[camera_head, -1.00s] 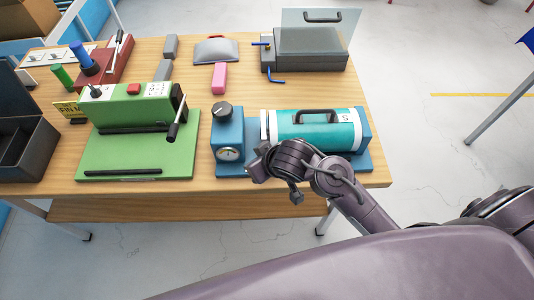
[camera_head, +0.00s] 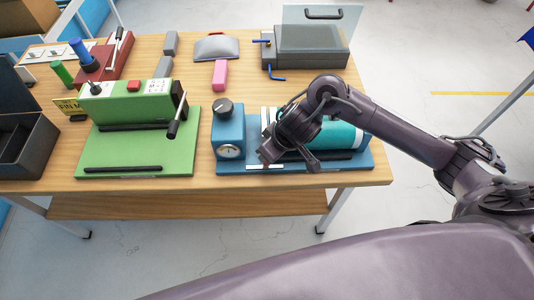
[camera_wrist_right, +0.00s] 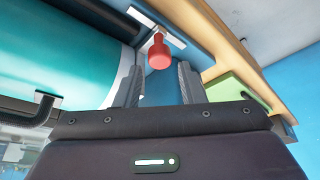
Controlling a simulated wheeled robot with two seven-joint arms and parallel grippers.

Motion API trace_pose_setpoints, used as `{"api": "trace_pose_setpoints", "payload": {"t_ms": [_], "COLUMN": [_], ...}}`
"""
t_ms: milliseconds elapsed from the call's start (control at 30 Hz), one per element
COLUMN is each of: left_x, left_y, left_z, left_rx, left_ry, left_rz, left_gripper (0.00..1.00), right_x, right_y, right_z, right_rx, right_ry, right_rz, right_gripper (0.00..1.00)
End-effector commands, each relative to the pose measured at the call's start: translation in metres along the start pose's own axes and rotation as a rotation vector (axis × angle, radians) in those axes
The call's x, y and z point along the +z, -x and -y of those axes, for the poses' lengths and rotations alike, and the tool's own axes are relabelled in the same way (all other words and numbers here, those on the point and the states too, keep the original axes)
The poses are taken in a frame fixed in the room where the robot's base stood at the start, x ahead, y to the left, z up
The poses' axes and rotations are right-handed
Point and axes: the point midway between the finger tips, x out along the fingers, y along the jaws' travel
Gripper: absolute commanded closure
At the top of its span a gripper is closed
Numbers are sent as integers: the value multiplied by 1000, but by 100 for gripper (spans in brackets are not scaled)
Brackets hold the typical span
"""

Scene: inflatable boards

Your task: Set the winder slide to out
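A teal drum (camera_head: 335,135) lies on a blue base (camera_head: 350,165) at the table's front right, beside a blue block with a knob and gauge (camera_head: 228,130). In the right wrist view a red knob (camera_wrist_right: 160,52) stands on a white plate (camera_wrist_right: 150,27) on the blue base, by the drum's end; I take it for the winder slide. My right gripper (camera_wrist_right: 159,70) is open, its fingers apart on either side of the knob's line. Whether they touch it is unclear. In the head view the right gripper (camera_head: 268,160) hides the knob. My left gripper is not in view.
A green machine with a black lever (camera_head: 140,108) stands left of the blue block. A dark open box (camera_head: 25,145) is at the left.

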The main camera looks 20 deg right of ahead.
Motion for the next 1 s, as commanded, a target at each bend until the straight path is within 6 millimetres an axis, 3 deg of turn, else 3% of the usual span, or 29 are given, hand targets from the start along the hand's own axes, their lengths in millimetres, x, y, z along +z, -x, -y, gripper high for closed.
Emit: {"api": "trace_pose_setpoints", "payload": {"t_ms": [200,567,833,1000], "left_x": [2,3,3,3], "left_y": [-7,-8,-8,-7], "left_z": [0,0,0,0], "left_rx": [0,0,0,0], "left_ry": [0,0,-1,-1], "left_rz": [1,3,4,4], "left_gripper": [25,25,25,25], "right_x": [0,0,0,0], "right_y": [-29,-35,-35,-35], "right_z": [0,0,0,0], "right_rx": [0,1,1,1], "right_ry": [0,1,2,2], "right_rz": [0,-1,-1,-1], "right_gripper": [64,64,98,100]}}
